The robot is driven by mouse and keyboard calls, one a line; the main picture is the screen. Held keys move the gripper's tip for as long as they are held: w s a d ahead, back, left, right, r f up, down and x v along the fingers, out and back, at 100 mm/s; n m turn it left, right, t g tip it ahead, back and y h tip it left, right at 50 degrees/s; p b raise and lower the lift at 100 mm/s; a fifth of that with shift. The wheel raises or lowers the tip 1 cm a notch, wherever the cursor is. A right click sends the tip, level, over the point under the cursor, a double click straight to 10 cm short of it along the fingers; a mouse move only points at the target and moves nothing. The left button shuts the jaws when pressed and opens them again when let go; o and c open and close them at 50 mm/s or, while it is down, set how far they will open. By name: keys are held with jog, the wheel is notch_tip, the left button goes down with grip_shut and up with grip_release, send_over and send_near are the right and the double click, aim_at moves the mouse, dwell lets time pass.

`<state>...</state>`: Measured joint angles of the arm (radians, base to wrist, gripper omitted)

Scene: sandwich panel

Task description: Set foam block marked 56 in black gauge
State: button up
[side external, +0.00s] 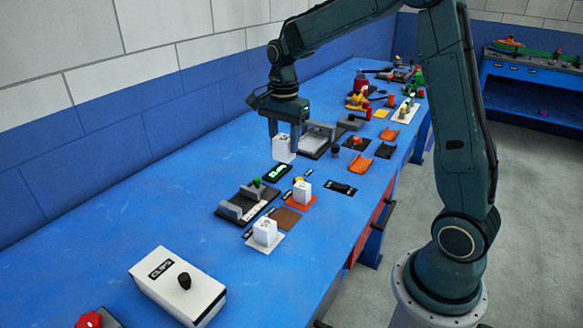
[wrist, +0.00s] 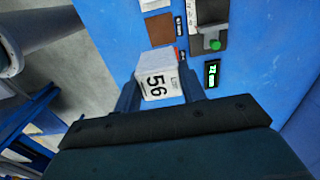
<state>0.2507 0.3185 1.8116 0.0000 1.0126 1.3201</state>
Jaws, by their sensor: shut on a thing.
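My gripper (side external: 284,138) is shut on a white foam block (side external: 284,150), held above the blue bench. In the wrist view the block (wrist: 159,84) sits between my two fingers (wrist: 160,92), its face marked 56 in black. The black gauge (side external: 236,208) lies nearer the side camera, with two grey uprights and a green knob; no block shows between the uprights. In the wrist view part of the black gauge (wrist: 213,18) and its green knob show at the top, clear of the block. A small display with green characters (side external: 278,172) lies between the block and the gauge.
White blocks stand on an orange pad (side external: 291,204) and a pale pad (side external: 277,240), with a bare brown pad (side external: 286,218) between. A second, grey-topped fixture (side external: 316,139) is close beside my gripper. A white box with a black knob (side external: 178,286) stands nearer the side camera.

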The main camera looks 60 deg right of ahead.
dwell(0.6)
jog(key=shift+w+f, duration=0.2)
jog(key=shift+w, duration=0.3)
send_over(241, 205)
notch_tip(241, 205, down, 9)
jog(key=shift+s+f, duration=0.1)
jog(key=shift+f, duration=0.15)
jog(key=shift+f, duration=2.3)
jog(key=shift+f, duration=2.05)
dwell(1.3)
